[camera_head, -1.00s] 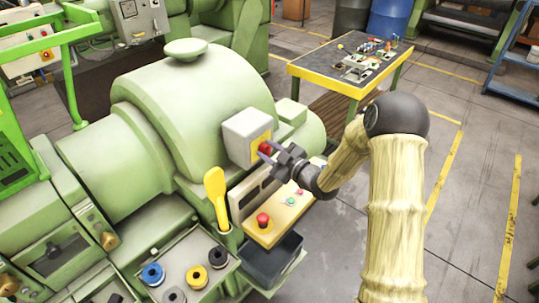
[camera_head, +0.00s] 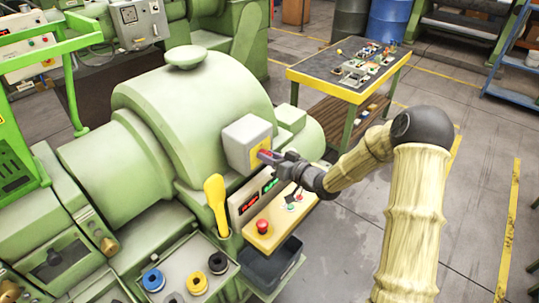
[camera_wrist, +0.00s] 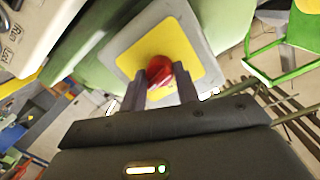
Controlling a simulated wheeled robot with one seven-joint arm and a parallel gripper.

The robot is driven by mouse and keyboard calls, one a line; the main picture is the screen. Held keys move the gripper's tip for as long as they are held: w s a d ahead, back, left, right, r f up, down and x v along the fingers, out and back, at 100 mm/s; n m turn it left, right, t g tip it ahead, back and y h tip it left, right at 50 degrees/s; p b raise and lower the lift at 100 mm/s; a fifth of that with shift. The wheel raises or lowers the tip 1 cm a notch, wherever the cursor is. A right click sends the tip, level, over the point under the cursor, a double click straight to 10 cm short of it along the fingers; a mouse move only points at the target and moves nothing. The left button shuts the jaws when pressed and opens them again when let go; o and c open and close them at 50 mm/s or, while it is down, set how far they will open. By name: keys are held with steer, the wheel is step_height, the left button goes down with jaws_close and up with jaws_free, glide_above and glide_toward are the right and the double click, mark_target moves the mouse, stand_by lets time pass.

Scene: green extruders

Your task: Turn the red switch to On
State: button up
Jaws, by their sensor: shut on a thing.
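The red switch (camera_wrist: 159,71) is a round knob on a yellow plate (camera_wrist: 180,45) on the front of a grey box (camera_head: 240,140) fixed to the green extruder (camera_head: 200,95). In the wrist view my gripper (camera_wrist: 160,82) has one finger on each side of the knob and is shut on it. In the head view my gripper (camera_head: 268,156) reaches the yellow plate from the right and largely hides the knob. Two displays (camera_head: 262,192) below the switch box are lit, one red and one green.
Below is a yellowish control panel (camera_head: 270,222) with a red emergency button (camera_head: 263,227). A yellow handle (camera_head: 216,203) stands to the left. A dark bin (camera_head: 268,265) sits underneath. A tray with spools (camera_head: 180,262) is at lower left.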

steer(key=shift+f+m+p, duration=0.15)
steer(key=shift+m+p, duration=0.25)
steer(key=shift+m, duration=0.6)
steer(key=o, duration=1)
steer(key=shift+c, duration=0.2)
steer(key=shift+s+d, duration=0.1)
steer(key=b+v, duration=0.4)
steer(key=v, duration=1.3)
steer(key=shift+d, duration=0.15)
